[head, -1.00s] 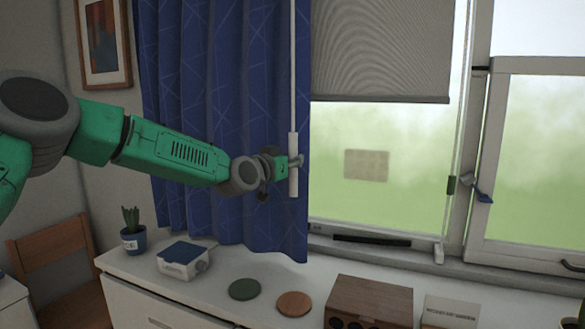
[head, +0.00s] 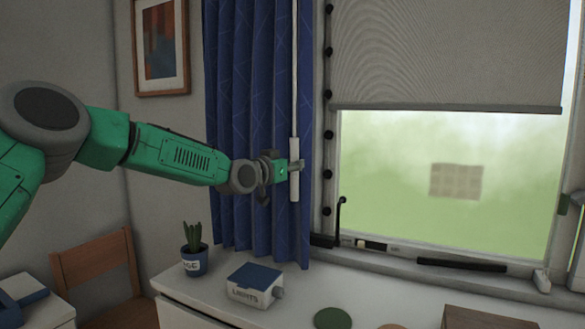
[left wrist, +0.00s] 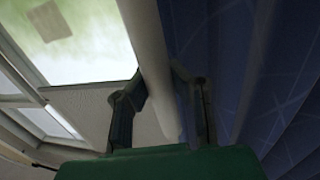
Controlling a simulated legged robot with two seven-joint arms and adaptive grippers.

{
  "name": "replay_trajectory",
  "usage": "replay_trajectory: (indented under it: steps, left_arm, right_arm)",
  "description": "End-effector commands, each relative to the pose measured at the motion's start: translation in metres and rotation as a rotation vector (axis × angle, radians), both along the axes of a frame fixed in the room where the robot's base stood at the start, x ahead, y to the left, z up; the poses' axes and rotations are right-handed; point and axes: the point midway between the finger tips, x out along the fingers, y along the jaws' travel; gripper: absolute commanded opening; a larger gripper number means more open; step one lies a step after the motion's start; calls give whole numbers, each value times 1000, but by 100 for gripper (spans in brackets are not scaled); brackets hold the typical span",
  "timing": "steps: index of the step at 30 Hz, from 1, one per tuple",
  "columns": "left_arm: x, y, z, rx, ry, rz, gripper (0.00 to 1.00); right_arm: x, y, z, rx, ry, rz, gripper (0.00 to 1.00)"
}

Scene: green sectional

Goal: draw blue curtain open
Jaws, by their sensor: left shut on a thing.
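The blue curtain (head: 262,110) hangs bunched in folds at the left side of the window in the head view. A white draw wand (head: 294,150) hangs along its right edge, with a thicker handle at the lower end. My left gripper (head: 293,167) is shut on this handle, in front of the curtain. In the left wrist view, the wand (left wrist: 152,65) runs between the two fingers (left wrist: 162,100), with the blue curtain (left wrist: 225,70) to the right. My right gripper is in neither view.
A grey blind (head: 450,55) covers the window's upper part. On the white cabinet stand a potted cactus (head: 194,255), a white-and-blue box (head: 255,284), a green coaster (head: 332,318) and a brown box (head: 490,319). A wooden chair (head: 100,275) stands at left.

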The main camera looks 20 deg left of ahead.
Motion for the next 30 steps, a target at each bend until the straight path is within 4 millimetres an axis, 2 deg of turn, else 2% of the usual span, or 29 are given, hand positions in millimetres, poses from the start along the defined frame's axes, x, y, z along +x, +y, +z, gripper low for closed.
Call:
replay_trajectory:
  steps: [6, 13, 14, 15, 16, 26, 30]
  left_arm:
    - [0, 11, 0, -7, -5, 0, 0]
    - [0, 13, 0, -10, -7, 3, 0]
    - [0, 14, 0, -10, -7, 3, 23]
    - [0, 14, 0, -10, -7, 4, 37]
    - [0, 14, 0, -10, -6, 3, 41]
    - [-1, 11, -1, -8, -3, 0, 41]
    - [-12, 13, 0, -8, -5, -1, 41]
  right_arm:
    - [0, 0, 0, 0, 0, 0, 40]
    - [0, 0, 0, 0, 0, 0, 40]
    - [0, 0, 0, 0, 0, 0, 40]
    - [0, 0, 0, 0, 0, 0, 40]
    - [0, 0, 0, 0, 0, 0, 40]
    - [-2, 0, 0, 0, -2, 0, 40]
    - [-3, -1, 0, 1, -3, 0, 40]
